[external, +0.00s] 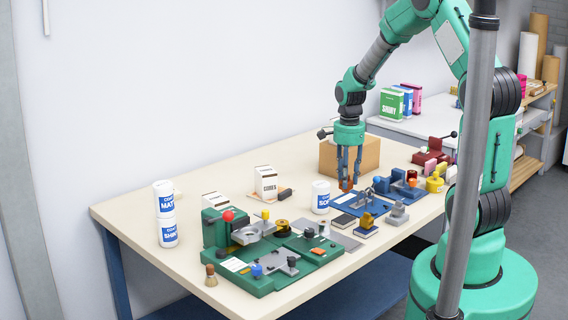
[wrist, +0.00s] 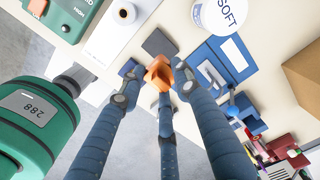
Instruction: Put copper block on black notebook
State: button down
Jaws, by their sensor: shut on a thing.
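My gripper (external: 348,180) has slim blue-grey fingers. It is shut on the orange-brown copper block (external: 346,185), which also shows between the fingertips in the wrist view (wrist: 158,73). In the external view the block appears in front of the cardboard box, near the back edge of the blue tray; its exact height is hard to judge. The black notebook (external: 343,220) appears as a small dark square lying flat on the table, in front of and apart from the gripper. In the wrist view the notebook (wrist: 159,42) lies just beyond the block.
A white SOFT tub (external: 320,197) stands left of the gripper. A blue tray (external: 362,204) with fittings lies below and right. A cardboard box (external: 368,154) stands behind. A navy book (external: 366,232) with a gold piece on it lies beside the notebook. Green fixtures (external: 235,271) fill the left front.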

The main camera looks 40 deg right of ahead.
aim_at(346, 191)
jog(key=shift+f+b, duration=0.45)
jog(key=shift+f, duration=2.05)
jog(key=shift+f, duration=0.1)
jog(key=shift+f+b, duration=0.45)
jog(key=shift+f, duration=1.95)
jog(key=shift+f, duration=0.15)
jog(key=c, duration=1.3)
grip_release()
jog(key=shift+o, duration=0.2)
notch_tip(346, 191, up, 12)
jog(key=shift+r+p, duration=0.15)
jog(key=shift+p, duration=0.8)
